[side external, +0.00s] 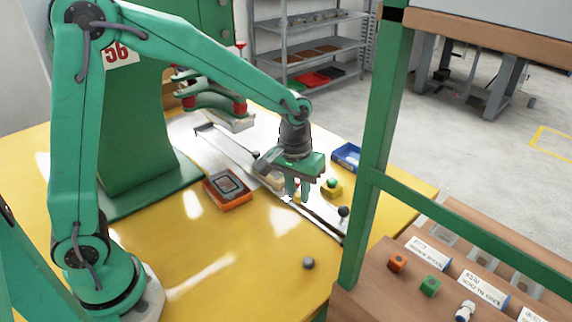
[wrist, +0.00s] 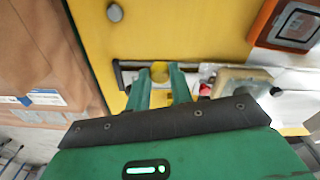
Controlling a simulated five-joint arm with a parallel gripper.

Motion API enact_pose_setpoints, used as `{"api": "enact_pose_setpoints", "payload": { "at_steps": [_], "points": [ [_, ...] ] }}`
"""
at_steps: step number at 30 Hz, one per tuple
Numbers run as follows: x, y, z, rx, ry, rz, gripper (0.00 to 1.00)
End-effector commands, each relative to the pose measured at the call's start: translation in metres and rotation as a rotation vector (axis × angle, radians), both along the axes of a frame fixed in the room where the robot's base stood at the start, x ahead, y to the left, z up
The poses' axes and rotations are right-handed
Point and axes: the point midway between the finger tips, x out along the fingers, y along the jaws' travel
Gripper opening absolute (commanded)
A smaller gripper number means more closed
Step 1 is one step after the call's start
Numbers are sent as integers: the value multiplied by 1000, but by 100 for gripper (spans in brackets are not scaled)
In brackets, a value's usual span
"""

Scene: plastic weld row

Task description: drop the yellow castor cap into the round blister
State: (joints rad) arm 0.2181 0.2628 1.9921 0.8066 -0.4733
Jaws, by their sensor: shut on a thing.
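The yellow castor cap (wrist: 159,71) shows in the wrist view, between the tips of my gripper's two green fingers (wrist: 160,85). My gripper is shut on it. In the side view my gripper (side external: 297,194) points down over the pale rail strip on the yellow table, and I cannot make out the cap there. A tan frame (wrist: 243,76) is just right of the fingers in the wrist view. I cannot clearly make out a round blister in either view; my gripper hides part of the strip.
An orange tray with a dark square (side external: 229,190) lies left of the strip. A blue tray (side external: 347,156) and a yellow block with a green top (side external: 332,188) are to the right. A grey knob (side external: 308,263) stands near the front. A green post (side external: 376,150) rises at right.

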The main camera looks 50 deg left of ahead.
Motion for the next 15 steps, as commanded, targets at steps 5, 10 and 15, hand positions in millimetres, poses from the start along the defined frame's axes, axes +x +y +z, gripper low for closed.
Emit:
{"api": "enact_pose_setpoints", "payload": {
  "at_steps": [5, 10, 15],
  "points": [
    [36, 49, -2, 9, 1, 11, 1],
    [63, 99, -5, 17, 1, 14, 1],
    [81, 146, -8, 26, 1, 15, 1]
  ]
}}
